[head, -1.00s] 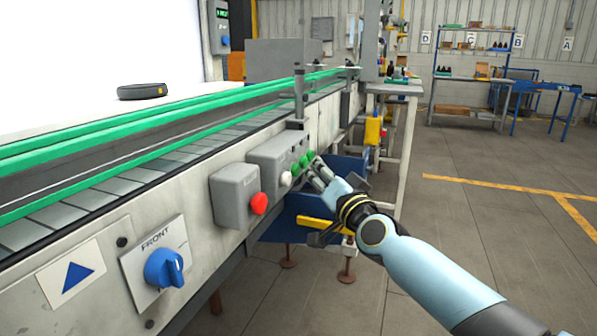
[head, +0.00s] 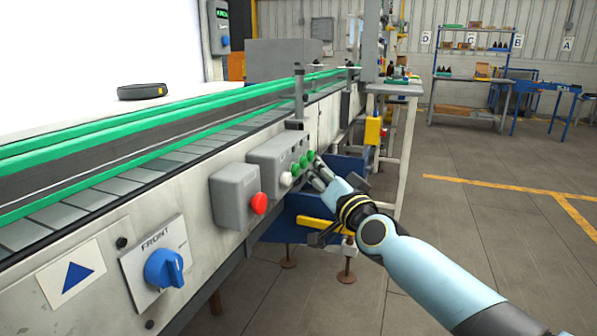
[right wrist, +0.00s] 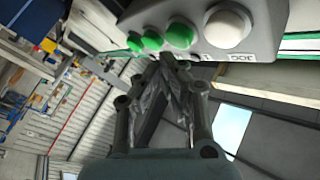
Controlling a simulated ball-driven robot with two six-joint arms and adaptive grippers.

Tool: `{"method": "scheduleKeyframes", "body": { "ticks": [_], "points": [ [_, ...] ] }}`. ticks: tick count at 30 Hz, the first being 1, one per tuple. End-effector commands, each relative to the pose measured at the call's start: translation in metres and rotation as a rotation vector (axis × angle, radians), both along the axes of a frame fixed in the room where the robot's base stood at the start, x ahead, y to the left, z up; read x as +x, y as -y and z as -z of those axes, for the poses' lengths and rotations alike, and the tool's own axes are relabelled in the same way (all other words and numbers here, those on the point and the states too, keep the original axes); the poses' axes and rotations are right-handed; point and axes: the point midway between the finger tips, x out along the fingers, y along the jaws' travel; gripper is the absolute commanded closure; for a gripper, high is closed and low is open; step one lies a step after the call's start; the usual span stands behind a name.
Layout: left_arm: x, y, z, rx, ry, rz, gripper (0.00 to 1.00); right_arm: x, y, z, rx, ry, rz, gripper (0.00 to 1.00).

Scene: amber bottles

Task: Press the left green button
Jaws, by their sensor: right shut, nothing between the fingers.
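A grey control box (head: 272,153) on the conveyor's side carries a white button (head: 287,178) and a row of green buttons to its right. The left green button (head: 295,170) is beside the white one; it also shows in the right wrist view (right wrist: 180,33). The middle green button (right wrist: 152,40) and the farthest green button (right wrist: 134,42) follow. My right gripper (right wrist: 168,58) is shut and empty, its fingertips just in front of the row, near the left and middle green buttons. I cannot tell whether they touch one. My left gripper is not in view.
A grey box with a red button (head: 258,204) and a blue rotary knob (head: 164,269) sit nearer on the same panel. A blue bin with a yellow edge (head: 318,225) lies below the gripper. The floor (head: 480,240) at right is clear.

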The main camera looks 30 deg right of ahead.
Motion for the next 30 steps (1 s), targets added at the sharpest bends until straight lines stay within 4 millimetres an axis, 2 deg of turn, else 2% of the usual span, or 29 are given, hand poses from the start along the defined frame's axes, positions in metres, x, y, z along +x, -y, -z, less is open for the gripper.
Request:
{"method": "scheduleKeyframes", "body": {
  "ticks": [30],
  "points": [
    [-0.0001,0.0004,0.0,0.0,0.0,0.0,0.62,0.0092,-0.008,-0.0003,0.0,0.0,0.0,1.0]
  ]
}}
